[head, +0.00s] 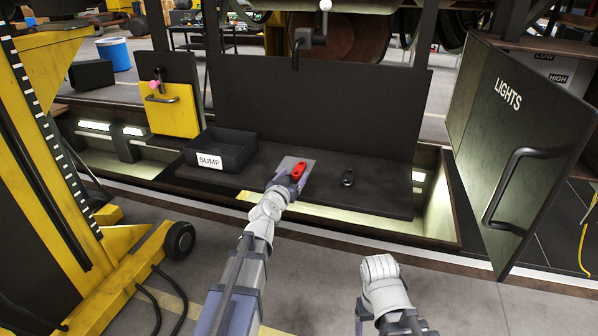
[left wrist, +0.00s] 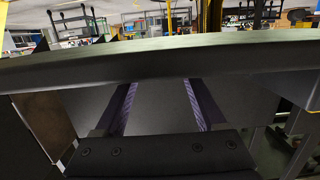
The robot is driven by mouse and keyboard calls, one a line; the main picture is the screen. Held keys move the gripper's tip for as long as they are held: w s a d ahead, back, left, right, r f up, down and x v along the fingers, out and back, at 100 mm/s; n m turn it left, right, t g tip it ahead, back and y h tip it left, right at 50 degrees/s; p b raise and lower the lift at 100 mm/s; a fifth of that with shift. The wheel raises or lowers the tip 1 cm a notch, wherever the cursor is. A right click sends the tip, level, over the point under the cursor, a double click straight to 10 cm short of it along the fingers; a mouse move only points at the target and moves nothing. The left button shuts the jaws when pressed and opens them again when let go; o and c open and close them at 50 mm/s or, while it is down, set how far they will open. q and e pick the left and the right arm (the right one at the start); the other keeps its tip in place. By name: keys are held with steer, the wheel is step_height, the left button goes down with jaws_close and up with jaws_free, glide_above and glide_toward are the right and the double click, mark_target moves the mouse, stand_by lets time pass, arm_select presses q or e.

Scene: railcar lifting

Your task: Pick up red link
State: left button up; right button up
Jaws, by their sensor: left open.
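The red link (head: 298,171) lies on a small grey plate (head: 308,163) on the dark bench top. My left gripper (head: 290,182) is open at the near end of the red link, its fingers low over the plate. Whether the fingers touch the link cannot be told. In the left wrist view the two purple fingers (left wrist: 160,105) stand apart with a plain grey surface between them, and the red link does not show there.
A black link (head: 347,178) lies to the right on the bench top. A black SUMP bin (head: 221,152) stands to the left. The LIGHTS cabinet door (head: 524,140) stands open at the right. A yellow wheeled jack (head: 125,262) is at the left.

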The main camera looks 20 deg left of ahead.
mark_target(298, 170)
arm_select(q)
steer(key=w, duration=0.4)
steer(key=shift+w+d+f+b, duration=0.1)
steer(key=shift+w+f+b, duration=0.2)
steer(key=shift+w+f, duration=0.1)
steer(key=shift+s, duration=0.1)
steer(key=shift+c, duration=0.3)
jaws_close()
